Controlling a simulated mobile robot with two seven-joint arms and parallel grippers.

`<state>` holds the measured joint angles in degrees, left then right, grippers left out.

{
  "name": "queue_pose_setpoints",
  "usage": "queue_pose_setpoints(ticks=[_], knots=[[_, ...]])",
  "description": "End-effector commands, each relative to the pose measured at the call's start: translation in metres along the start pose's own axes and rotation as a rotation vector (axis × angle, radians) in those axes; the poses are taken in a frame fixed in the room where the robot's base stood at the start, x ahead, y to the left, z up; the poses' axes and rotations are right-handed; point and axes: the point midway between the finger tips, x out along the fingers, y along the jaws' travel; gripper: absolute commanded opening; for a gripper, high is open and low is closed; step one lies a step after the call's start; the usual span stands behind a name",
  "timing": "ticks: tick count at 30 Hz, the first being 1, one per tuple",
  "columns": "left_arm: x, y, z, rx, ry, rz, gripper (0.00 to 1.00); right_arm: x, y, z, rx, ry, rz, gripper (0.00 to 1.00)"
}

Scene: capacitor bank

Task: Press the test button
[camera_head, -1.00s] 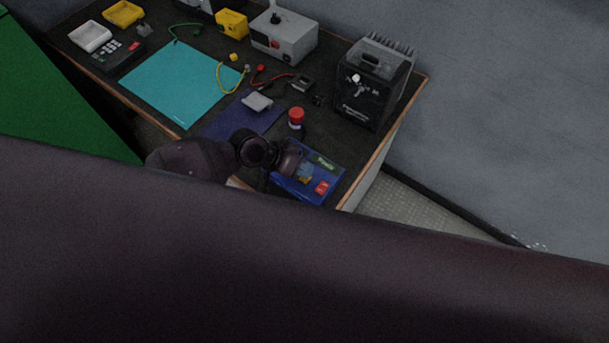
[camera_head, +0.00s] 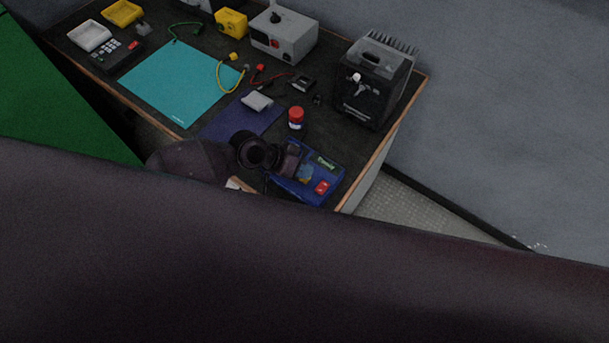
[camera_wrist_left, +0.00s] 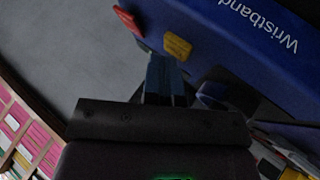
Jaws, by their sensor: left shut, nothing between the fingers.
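The blue wristband tester (camera_head: 333,179) lies near the front right corner of the dark bench. It has a green label, a red part (camera_head: 321,187) and a small yellow button. In the left wrist view the tester (camera_wrist_left: 225,30) carries the word "Wristband", the yellow button (camera_wrist_left: 177,46) and the red part (camera_wrist_left: 129,22). My left gripper (camera_head: 305,172) is shut and empty, over the tester. In the wrist view its fingertips (camera_wrist_left: 163,62) are close to the yellow button; I cannot tell whether they touch it. My right gripper is not in view.
A red-capped container (camera_head: 296,117) stands behind the tester. A black box (camera_head: 372,84) with a handle stands at the right edge. A teal mat (camera_head: 180,82) lies to the left. My own dark arm hides the foreground.

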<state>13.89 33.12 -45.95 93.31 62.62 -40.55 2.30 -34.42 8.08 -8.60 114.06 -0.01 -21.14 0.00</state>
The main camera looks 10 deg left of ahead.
Motion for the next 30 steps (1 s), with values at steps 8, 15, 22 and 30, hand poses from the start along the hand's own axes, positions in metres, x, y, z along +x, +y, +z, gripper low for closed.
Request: queue_pose_setpoints(ticks=[8, 15, 22, 30], knots=[[0.001, 0.000, 0.001, 0.000, -0.001, 0.000, 0.00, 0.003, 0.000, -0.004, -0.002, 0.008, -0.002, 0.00], [0.001, 0.000, 0.001, 0.000, -0.001, 0.000, 0.00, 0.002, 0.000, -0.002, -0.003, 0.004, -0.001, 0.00], [-0.005, 0.004, -0.004, 0.000, 0.000, 0.000, 0.00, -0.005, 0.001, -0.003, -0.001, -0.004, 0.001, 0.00], [-0.006, 0.005, -0.004, 0.000, -0.001, 0.000, 0.00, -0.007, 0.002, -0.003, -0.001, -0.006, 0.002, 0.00]])
